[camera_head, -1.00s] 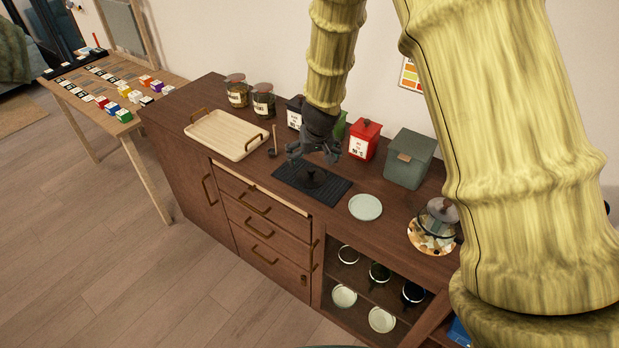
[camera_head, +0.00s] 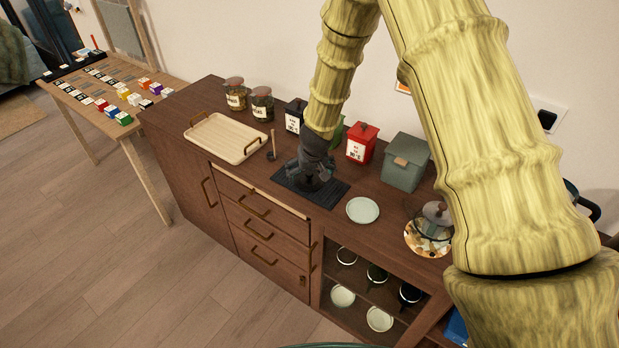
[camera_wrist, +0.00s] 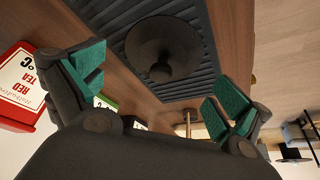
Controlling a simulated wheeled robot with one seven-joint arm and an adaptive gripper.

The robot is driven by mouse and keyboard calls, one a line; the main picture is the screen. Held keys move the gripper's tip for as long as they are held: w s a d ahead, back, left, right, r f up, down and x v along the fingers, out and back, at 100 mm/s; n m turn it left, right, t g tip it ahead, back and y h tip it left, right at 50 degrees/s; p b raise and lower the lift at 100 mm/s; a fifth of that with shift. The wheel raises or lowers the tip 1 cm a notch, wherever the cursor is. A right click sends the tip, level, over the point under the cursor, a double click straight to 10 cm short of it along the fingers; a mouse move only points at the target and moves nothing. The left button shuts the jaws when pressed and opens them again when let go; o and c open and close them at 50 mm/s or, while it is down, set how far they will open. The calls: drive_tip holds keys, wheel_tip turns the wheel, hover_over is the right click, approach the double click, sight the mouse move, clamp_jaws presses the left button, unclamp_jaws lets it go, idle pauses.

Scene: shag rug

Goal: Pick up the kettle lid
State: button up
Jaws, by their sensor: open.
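The dark round lid with a knob (camera_wrist: 165,45) lies on a black slatted mat (camera_wrist: 118,12), which also shows on the cabinet top in the head view (camera_head: 325,196). My gripper (camera_wrist: 158,82) is open, with green pads on its fingers. The lid's knob shows between the spread fingers in the wrist view, with no contact visible. In the head view my gripper (camera_head: 308,178) is low over the mat and hides most of the lid. A glass pot with a grey top (camera_head: 437,213) stands on a patterned round mat at the right.
A red tea canister (camera_head: 362,143) and a grey-green box (camera_head: 405,162) stand behind the mat. A pale plate (camera_head: 363,210) lies to its right. A cream tray (camera_head: 222,138) and a small upright stick in a holder (camera_head: 272,146) are to its left.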

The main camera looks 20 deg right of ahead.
drive_tip(key=shift+x, duration=1.1)
drive_tip(key=shift+c, duration=0.2)
drive_tip(key=shift+s+r, duration=0.1)
drive_tip(key=shift+s, duration=0.05)
drive_tip(key=c, duration=1.2)
drive_tip(key=shift+a, duration=0.1)
drive_tip(key=shift+c, duration=0.6)
